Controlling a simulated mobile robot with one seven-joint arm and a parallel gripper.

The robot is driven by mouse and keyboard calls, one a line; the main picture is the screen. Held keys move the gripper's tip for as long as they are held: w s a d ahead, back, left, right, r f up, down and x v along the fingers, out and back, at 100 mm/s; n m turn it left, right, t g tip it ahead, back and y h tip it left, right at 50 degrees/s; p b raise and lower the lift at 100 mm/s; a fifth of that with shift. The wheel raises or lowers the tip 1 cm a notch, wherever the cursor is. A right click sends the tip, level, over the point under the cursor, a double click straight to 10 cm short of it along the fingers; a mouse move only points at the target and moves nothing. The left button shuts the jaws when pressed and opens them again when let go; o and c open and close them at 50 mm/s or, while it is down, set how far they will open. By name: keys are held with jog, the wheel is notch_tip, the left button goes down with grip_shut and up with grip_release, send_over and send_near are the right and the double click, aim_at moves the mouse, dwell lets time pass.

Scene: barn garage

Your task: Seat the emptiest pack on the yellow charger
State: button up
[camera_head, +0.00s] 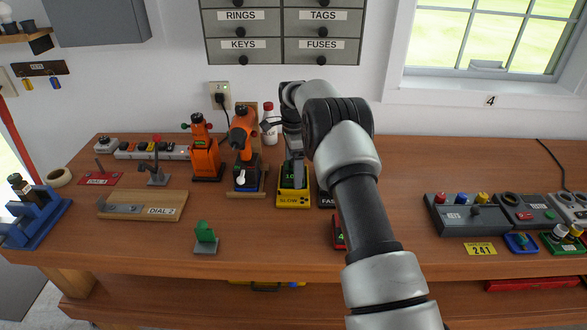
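The yellow charger (293,201) stands mid-bench, with small lettering on its front. A green block with a number like "10" (291,182) sits in or just above it; I cannot tell which. My gripper (296,178) points down right at this block, and I cannot see whether its fingers are shut on it. A green pack (205,233) stands on a grey base at the front of the bench, with no readable charge mark. A red-edged item with a green mark (338,236) is mostly hidden behind my arm.
A dark charger lettered "FAS" (326,201) is partly hidden right of the yellow one. An orange drill (243,130) and an orange tool (204,155) stand to the left. A grey box (462,217) with coloured knobs stands right.

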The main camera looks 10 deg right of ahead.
dwell(0.3)
jog(key=o, duration=1.3)
jog(key=shift+f, duration=0.15)
jog(key=shift+r+p, duration=1.75)
jog(key=shift+r, duration=1.3)
jog(key=shift+r+p, duration=0.3)
jog(key=shift+r, duration=1.2)
